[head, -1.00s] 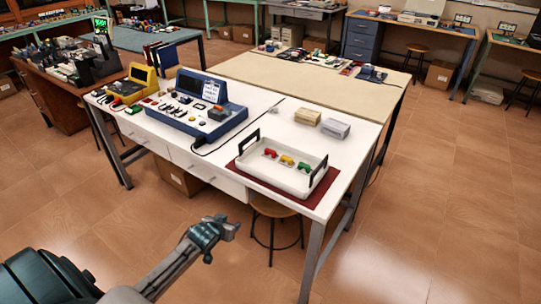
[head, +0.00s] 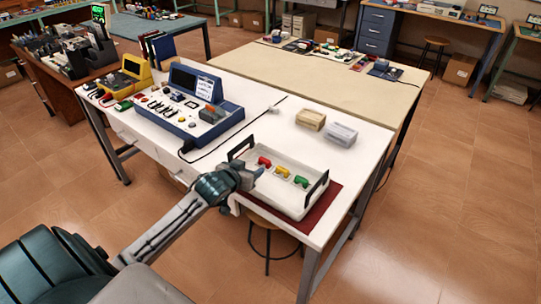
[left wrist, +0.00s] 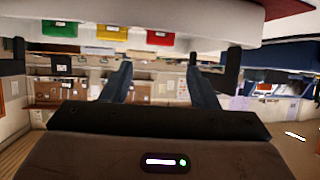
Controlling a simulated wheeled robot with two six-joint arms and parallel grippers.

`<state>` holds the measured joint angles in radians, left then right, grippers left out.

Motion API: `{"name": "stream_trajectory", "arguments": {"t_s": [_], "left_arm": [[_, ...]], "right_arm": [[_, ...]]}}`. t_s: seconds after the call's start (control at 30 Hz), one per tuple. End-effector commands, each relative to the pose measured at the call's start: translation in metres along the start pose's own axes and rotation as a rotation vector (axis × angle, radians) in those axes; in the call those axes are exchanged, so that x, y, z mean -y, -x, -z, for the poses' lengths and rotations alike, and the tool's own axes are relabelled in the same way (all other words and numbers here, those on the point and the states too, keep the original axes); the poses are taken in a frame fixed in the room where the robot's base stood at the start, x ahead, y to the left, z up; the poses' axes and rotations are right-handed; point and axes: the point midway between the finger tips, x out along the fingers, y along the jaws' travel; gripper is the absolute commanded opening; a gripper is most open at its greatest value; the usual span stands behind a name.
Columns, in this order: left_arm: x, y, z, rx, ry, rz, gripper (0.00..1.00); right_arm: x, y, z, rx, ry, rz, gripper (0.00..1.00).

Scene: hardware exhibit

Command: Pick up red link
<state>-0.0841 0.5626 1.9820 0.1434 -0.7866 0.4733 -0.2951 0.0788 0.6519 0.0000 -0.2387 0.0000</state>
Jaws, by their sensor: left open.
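The red link (head: 264,162) lies in a white tray (head: 290,204) with dark handles, to the left of a yellow link (head: 281,172) and a green link (head: 301,181). My left gripper (head: 256,170) is at the tray's near left side, just short of the red link in the picture. In the left wrist view the fingers (left wrist: 160,78) stand apart with nothing between them. There the red link (left wrist: 160,37) shows at the top, beside the yellow link (left wrist: 112,33) and green link (left wrist: 60,28). My right gripper is not seen.
The tray sits on a dark red mat (head: 322,212) near the right end of the white table. Two small boxes, tan (head: 311,120) and grey (head: 340,134), stand behind it. A blue console (head: 228,116) and a black cable lie to the left.

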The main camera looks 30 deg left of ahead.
Motion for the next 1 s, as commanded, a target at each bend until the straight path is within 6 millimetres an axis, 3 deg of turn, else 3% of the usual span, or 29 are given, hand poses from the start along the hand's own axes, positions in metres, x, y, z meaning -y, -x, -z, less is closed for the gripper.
{"name": "stream_trajectory", "arguments": {"t_s": [0.3, 0.43, 0.73, 1.0], "left_arm": [[0.000, -0.044, 0.001, -0.001, 0.004, 0.000, 0.54], [0.000, -0.053, 0.000, 0.000, 0.001, 0.000, 0.54], [-0.001, -0.084, 0.003, 0.001, 0.004, 0.000, 0.54], [-0.001, -0.106, 0.001, -0.001, 0.001, -0.001, 0.54]], "right_arm": [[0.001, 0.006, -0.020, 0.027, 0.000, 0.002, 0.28], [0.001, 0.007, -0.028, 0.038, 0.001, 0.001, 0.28], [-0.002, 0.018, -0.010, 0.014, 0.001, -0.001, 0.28], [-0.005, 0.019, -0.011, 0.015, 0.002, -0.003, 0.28]]}}
